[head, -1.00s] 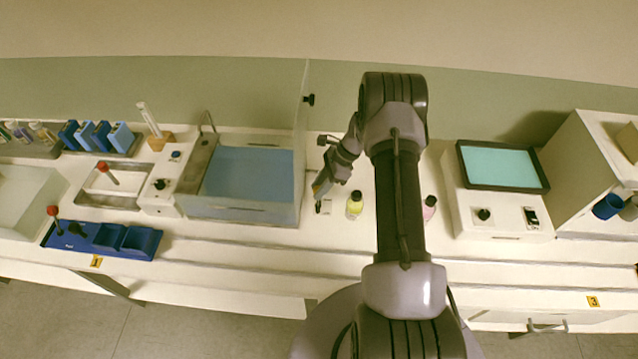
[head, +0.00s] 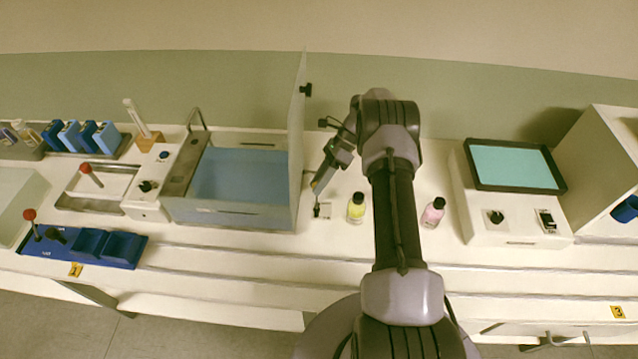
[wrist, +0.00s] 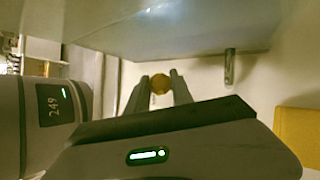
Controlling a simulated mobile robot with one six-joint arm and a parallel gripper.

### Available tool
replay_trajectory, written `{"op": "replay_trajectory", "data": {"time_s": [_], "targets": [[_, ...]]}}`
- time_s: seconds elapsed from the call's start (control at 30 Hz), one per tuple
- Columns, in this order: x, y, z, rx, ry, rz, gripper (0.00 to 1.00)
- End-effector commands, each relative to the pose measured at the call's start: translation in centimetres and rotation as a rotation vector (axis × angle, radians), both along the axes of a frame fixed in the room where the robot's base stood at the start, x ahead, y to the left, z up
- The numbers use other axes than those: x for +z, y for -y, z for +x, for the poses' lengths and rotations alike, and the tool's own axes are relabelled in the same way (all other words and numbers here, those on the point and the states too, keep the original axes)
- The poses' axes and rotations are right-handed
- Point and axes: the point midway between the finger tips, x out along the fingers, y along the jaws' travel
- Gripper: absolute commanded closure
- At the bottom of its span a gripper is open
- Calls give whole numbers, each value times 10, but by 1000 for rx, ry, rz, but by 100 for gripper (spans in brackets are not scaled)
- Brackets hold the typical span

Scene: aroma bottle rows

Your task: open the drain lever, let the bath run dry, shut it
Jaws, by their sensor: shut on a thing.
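The bath is a clear-walled tank (head: 262,213) with blue water (head: 240,176) in it, left of my arm in the head view. Its wall also shows across the top of the wrist view (wrist: 170,30). My gripper (head: 316,186) is beside the tank's right side, low over the bench. A short metal spout-like piece (wrist: 231,67) shows at the tank wall.
A small white block with a black part (head: 322,210) sits just below my gripper. A yellow bottle (head: 356,208) and a pink bottle (head: 433,212) stand to the right. A teal-topped device (head: 515,168) is farther right. An upright clear panel (head: 298,130) rises at the tank's right side.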

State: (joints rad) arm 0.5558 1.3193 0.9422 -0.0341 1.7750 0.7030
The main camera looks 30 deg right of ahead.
Motion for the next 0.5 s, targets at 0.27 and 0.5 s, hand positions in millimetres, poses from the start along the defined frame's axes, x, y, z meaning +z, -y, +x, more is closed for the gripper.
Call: {"op": "replay_trajectory", "data": {"time_s": [0.27,0.5], "targets": [[-1,-1,0,0,-2,3,53],[0,-1,0,0,0,1,50]]}}
